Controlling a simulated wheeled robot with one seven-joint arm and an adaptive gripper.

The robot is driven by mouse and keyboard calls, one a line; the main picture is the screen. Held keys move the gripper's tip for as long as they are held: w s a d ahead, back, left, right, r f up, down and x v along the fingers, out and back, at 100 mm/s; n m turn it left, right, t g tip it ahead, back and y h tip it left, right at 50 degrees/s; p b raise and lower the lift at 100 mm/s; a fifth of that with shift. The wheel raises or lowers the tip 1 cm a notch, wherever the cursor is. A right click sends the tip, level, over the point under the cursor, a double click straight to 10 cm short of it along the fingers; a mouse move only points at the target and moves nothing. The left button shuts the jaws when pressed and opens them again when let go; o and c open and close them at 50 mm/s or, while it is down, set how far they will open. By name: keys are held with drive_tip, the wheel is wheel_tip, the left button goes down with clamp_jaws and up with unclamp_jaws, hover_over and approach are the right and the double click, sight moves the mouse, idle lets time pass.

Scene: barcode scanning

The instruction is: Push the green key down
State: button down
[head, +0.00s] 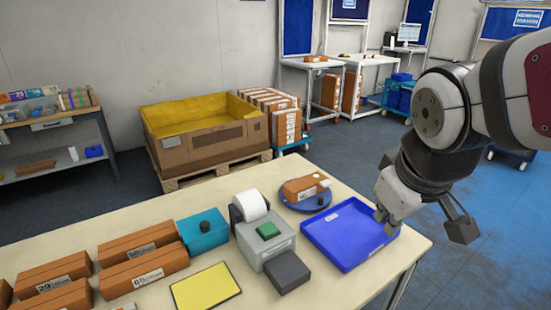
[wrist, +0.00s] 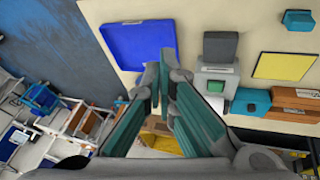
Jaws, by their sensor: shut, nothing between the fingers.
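The green key (head: 268,230) sits on top of a grey label printer (head: 265,246) on the table. A white paper roll (head: 251,205) stands behind the key. In the wrist view the green key (wrist: 215,86) shows to the right of my fingertips, on the printer (wrist: 222,75). My gripper (head: 383,215) is above the right part of the blue tray, well to the right of the key and apart from it. In the wrist view its fingertips (wrist: 165,65) are together with nothing between them.
The blue tray (head: 315,235) lies between the printer and my gripper. A dark grey box (head: 287,272) stands in front of the printer. A round blue stand (head: 318,205) holds an orange box (head: 305,188). A teal box (head: 203,231) and a yellow pad (head: 205,287) are left.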

drive_tip(key=w+a+f+n+y+p, duration=0.2)
drive_tip(key=w+a+f+n+p, duration=0.15)
drive_tip(key=w+a+n, duration=0.5)
drive_tip(key=n+t+y+p, duration=0.1)
drive_tip(key=n+y+p, duration=0.2)
drive_tip(key=n+y, duration=0.25)
hover_over(266, 230)
drive_tip(key=shift+m, duration=0.4)
wheel_tip(266, 230, down, 5)
drive_tip(key=shift+r, duration=0.1)
drive_tip(key=shift+f+b, duration=2.35)
drive_tip(key=shift+f, duration=2.1)
drive_tip(key=shift+f, duration=0.1)
drive_tip(key=shift+f, duration=0.3)
